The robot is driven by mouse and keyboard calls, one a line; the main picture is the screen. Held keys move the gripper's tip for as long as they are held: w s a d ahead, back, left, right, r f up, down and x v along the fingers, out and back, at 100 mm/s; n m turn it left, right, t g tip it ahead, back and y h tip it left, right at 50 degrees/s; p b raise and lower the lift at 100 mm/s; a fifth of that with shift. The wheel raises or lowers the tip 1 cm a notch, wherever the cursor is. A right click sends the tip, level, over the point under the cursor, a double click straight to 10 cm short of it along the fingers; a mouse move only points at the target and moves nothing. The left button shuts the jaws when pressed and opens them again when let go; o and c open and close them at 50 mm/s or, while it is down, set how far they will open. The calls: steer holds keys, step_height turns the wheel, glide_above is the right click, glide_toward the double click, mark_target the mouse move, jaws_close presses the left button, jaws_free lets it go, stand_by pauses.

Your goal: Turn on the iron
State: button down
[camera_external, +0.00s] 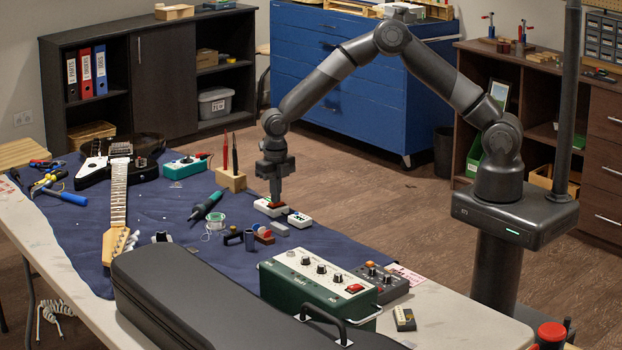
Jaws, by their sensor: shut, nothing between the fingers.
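A soldering iron (207,206) with a dark and teal handle lies on the blue cloth (165,222), left of my gripper. A white box (263,207) with a dark red part on top sits right of the iron. My gripper (275,200) points straight down at this box, shut and empty. Its tips are at or just above the red part; I cannot tell whether they touch. The tips partly cover the box top, and the switch position cannot be read.
A small white box (299,219) stands close at the right. A wooden holder (231,180) with upright tools is behind left. A guitar (118,185) lies at the left. A black case (210,305) and a green amplifier box (315,285) fill the front.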

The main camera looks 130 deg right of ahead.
step_height(320, 180, up, 14)
steer(key=shift+s+d, duration=0.2)
steer(key=shift+d, duration=0.15)
steer(key=shift+f, duration=0.1)
